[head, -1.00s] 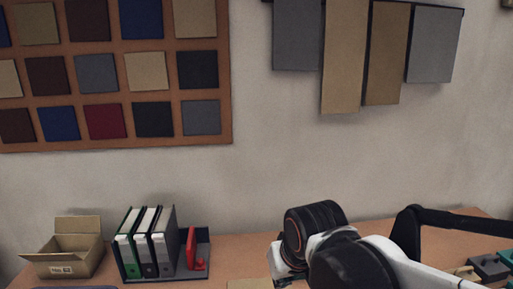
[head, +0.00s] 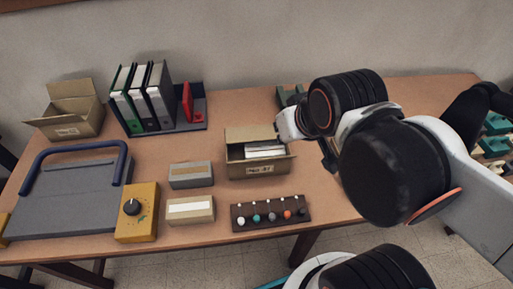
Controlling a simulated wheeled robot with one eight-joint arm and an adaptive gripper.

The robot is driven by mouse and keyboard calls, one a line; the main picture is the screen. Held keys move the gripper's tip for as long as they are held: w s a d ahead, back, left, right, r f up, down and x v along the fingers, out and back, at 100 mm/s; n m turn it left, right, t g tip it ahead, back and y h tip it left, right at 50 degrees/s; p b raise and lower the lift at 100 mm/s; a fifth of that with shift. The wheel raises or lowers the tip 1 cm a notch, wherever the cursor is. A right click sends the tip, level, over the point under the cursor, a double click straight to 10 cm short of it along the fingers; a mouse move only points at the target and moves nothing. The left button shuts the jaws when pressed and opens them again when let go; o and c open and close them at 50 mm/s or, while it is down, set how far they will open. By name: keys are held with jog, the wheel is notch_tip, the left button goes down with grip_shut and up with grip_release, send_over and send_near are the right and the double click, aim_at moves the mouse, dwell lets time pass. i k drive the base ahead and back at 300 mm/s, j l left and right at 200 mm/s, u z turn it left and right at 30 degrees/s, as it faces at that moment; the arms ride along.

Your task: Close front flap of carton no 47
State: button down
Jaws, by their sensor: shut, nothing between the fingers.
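The carton (head: 235,170) stands near the middle of the table, and the label on its front seems to read No 47. Its top is open. The back flap stands up, and pale flat items show inside. The front side slopes outward toward me; I cannot tell flap from wall clearly there. My gripper (head: 331,160) is the dark end below the white wrist, to the right of the carton and apart from it in the picture. It is shut and empty. Its fingertips are small and partly hidden by my arm.
Another open carton (head: 85,122) stands at the back left, beside binders (head: 145,100) in a dark tray. Two small boxes (head: 190,210), a yellow control box (head: 138,212) and a grey board with a blue handle (head: 70,195) lie left. A rack of coloured knobs (head: 270,214) lies in front.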

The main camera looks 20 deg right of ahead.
aim_at(292, 156)
jog(key=k+l+u, duration=0.1)
jog(key=l+u, duration=0.2)
jog(key=k+l+u, duration=0.1)
jog(key=l+u, duration=0.15)
jog(key=k+l+u, duration=0.15)
jog(key=l+u, duration=0.15)
